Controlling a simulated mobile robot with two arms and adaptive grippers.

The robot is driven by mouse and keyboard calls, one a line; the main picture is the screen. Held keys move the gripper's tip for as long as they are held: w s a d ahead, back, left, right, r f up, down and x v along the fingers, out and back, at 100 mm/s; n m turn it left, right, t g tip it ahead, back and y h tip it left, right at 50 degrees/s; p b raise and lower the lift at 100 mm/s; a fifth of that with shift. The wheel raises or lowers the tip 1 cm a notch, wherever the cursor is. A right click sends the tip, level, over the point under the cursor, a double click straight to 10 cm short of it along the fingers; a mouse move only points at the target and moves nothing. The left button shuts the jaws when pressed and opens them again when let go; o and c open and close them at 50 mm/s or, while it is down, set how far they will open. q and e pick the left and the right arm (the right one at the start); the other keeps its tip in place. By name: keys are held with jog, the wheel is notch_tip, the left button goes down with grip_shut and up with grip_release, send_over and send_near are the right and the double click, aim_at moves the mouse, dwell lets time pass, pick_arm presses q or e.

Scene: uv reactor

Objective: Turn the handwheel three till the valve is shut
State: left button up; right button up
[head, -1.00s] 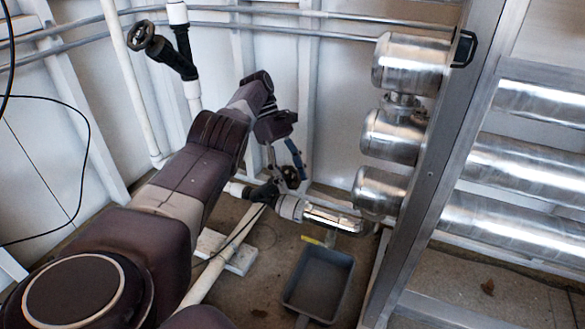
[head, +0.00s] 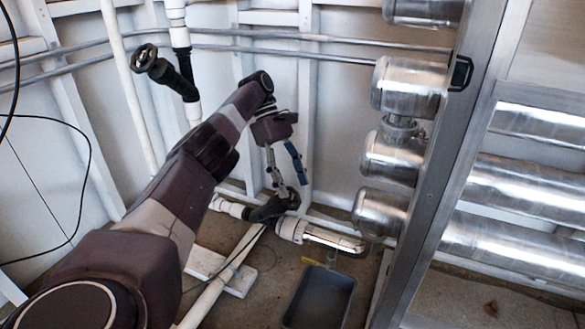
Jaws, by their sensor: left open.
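A dark handwheel (head: 291,199) sits on a black valve body (head: 266,210) in the low white pipe, near the picture's middle. Another dark handwheel (head: 145,57) is on an angled black valve at the upper left. Neither shows a readable number, and I cannot tell how far either valve is shut. My left gripper (head: 289,184) is open and points down at the low handwheel. Its two fingers are apart, with the tips close above the wheel's rim. I cannot tell whether they touch it. My right gripper is not in view.
Steel cylinders (head: 408,86) and a metal frame post (head: 440,190) stand to the right. A grey bin (head: 322,298) is on the floor below the pipe. White pipes and a panelled wall lie behind and left. A black cable (head: 88,160) hangs at the left.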

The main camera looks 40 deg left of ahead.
aim_at(292, 197)
pick_arm(q)
jog(key=shift+r, duration=2.15)
